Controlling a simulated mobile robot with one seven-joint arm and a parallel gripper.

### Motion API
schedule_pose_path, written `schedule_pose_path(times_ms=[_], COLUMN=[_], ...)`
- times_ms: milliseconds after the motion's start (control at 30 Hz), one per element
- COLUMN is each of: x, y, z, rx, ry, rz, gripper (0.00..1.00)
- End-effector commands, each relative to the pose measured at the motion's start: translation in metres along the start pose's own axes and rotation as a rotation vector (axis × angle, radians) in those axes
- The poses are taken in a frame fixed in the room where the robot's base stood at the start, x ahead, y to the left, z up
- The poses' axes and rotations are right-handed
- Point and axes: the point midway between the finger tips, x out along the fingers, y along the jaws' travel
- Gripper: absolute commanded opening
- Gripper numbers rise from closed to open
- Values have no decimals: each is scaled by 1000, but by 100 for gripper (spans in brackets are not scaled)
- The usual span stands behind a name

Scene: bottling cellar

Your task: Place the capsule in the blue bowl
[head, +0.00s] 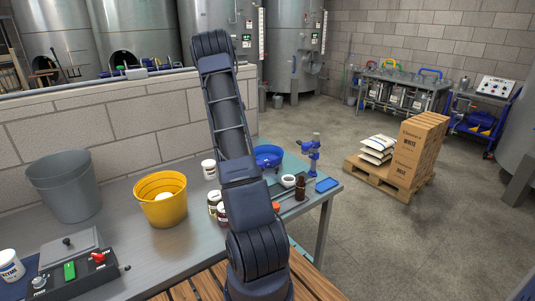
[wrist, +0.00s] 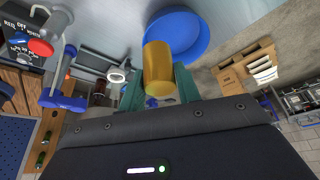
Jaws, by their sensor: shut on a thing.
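In the wrist view, a gold capsule (wrist: 158,66) stands between the two teal fingers of my gripper (wrist: 158,88), which is shut on it. The blue bowl (wrist: 190,38) lies just beyond the capsule, and the capsule overlaps part of its rim in the picture. I cannot tell how high the capsule is above the bench or the bowl. In the head view, the blue bowl (head: 270,157) stands on the bench right of my arm, partly hidden by it. My gripper and the capsule are hidden behind my arm there.
A yellow bucket (head: 160,198), a grey bin (head: 64,186) and several jars stand left of my arm. To the right are a small white bowl (head: 288,181), a brown bottle (head: 300,188) and a blue-grey bench capper (head: 313,158). A block wall (head: 100,120) runs behind the bench.

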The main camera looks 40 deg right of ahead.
Motion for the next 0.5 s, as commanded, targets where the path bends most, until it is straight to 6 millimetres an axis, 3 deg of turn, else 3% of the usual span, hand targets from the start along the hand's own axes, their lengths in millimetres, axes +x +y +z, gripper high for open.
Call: schedule_pose_path(times_ms=[33,200,400,500], x=[9,31,45,51], y=[-8,-25,-33,-34], z=[-22,-75,-111,-116], rx=[28,94,136,143], ry=[1,3,3,3], rz=[10,35,53,56], gripper=[28,28,28,28])
